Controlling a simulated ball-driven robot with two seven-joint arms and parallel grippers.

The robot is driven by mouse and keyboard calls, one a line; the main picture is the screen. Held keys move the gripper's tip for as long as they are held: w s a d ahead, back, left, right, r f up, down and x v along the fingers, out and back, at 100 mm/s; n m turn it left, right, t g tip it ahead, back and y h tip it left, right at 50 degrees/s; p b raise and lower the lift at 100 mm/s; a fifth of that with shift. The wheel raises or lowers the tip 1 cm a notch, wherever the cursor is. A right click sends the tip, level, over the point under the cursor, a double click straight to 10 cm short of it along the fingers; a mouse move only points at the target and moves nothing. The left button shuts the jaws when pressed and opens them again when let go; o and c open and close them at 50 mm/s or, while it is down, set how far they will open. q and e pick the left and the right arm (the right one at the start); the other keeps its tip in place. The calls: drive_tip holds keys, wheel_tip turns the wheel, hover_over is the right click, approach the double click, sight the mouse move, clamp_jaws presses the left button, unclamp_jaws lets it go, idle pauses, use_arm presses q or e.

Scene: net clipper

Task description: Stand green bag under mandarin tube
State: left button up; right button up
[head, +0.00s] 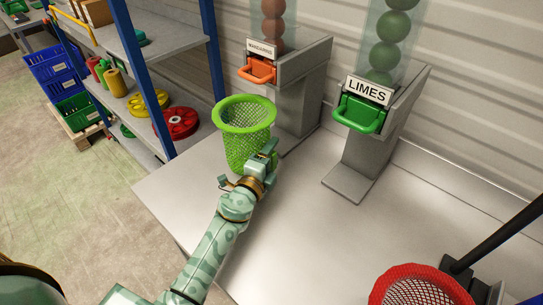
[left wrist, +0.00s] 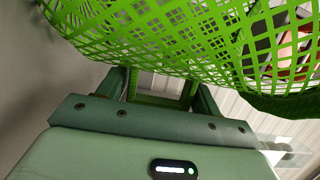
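The green bag (head: 245,118), an open-topped mesh basket with a solid rim, is upright over the left part of the grey bench. My left gripper (head: 268,158) is at its lower right side. In the left wrist view the bag's mesh (left wrist: 190,40) fills the top, and the fingers (left wrist: 160,90) close on bright green bars joined to it. Whether the bag's bottom touches the bench is hidden by my arm. The mandarin tube (head: 272,22), holding orange-brown balls, stands behind and slightly right of the bag, above an orange hatch (head: 258,70). My right gripper is not in view.
The lime tube (head: 388,45) with its green hatch (head: 358,114) stands to the right. A red mesh basket (head: 420,285) and black pole (head: 500,235) are at the lower right. A blue-posted shelf (head: 150,45) stands left. The middle of the bench (head: 300,220) is clear.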

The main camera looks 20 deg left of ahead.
use_arm(q)
drive_tip(key=shift+o, duration=0.8)
drive_tip(key=shift+r, duration=0.15)
drive_tip(key=shift+s, duration=0.15)
drive_tip(key=s, duration=1.1)
drive_tip(key=shift+s+a, duration=0.35)
drive_tip(key=shift+a, duration=0.05)
